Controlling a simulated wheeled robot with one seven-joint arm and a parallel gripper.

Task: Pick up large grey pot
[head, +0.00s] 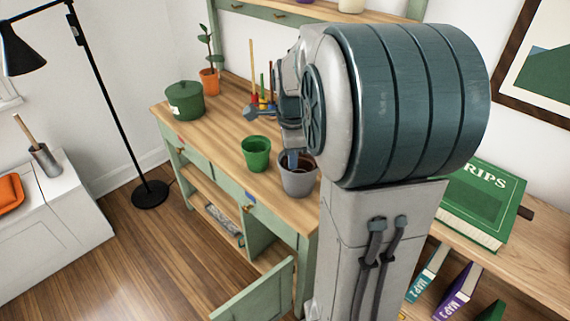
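The large grey pot (299,184) stands upright on the wooden top of the green desk, near its front right corner. Its inside looks brown. My arm comes down from the upper right and hides part of the space behind the pot. My gripper (293,160) points down at the pot, with a blue-grey finger at or just inside its rim. The rest of the gripper is hidden by my arm or too small to make out. I cannot tell whether it touches the pot or how far its fingers are apart.
A green pot (256,154) stands close to the left of the grey pot. A lidded green pot (185,101), a potted plant (210,80) and small tools (260,103) stand farther back. The green cabinet door (262,294) hangs open below. A green book (478,205) lies on the right shelf.

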